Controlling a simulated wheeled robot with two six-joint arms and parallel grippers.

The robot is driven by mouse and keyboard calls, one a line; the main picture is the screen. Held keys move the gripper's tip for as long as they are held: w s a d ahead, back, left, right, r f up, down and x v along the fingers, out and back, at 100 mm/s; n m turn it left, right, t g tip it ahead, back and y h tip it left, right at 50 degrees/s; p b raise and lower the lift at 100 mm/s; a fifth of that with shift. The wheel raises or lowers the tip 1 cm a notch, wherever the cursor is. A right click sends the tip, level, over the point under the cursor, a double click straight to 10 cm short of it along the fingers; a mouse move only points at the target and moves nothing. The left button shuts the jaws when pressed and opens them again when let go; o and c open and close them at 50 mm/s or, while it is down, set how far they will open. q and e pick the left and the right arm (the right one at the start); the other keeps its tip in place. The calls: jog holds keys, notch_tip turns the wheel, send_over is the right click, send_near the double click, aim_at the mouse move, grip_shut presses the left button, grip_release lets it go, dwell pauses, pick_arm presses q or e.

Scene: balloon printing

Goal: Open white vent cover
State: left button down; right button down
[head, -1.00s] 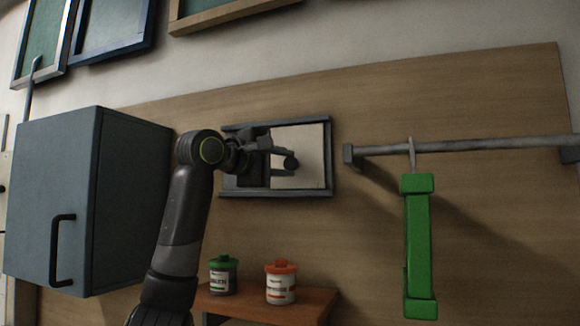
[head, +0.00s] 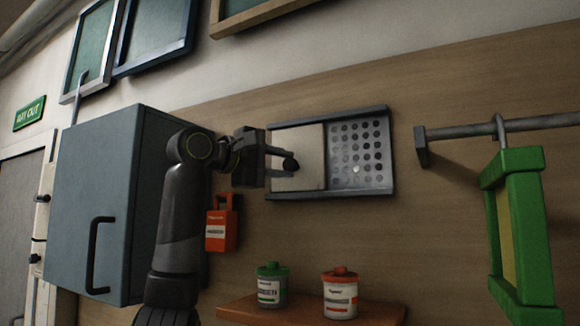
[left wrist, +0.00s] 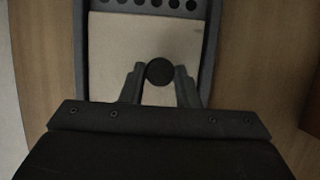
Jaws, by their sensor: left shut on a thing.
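The white vent cover (head: 312,150) is a pale panel in a dark grey wall frame (head: 352,112). It sits in the left half of the frame, and the perforated vent plate (head: 362,150) is bare on the right. My left gripper (head: 284,163) is shut on the cover's round black knob (head: 291,164). In the left wrist view the knob (left wrist: 160,71) sits between the two fingers, with the white panel (left wrist: 150,40) behind it and a row of vent holes at the top. My right gripper is not in view.
A blue-grey cabinet (head: 95,200) stands close behind my left arm. A red-orange tag-like object (head: 221,228) hangs beside it. Below, a wooden shelf (head: 300,312) holds a green-lidded jar (head: 271,285) and an orange-lidded jar (head: 340,293). A green frame (head: 530,230) hangs from a rail at right.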

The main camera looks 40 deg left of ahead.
pick_arm(q)
jog(key=shift+d, duration=0.35)
jog(key=c, duration=1.5)
grip_release()
jog(key=shift+a, duration=0.1)
jog(key=o, duration=0.4)
jog(key=shift+a, duration=0.15)
jog(key=s+a+b, duration=0.2)
jog(key=s+b, duration=0.4)
jog(key=s, duration=1.1)
jog(key=shift+a, duration=0.3)
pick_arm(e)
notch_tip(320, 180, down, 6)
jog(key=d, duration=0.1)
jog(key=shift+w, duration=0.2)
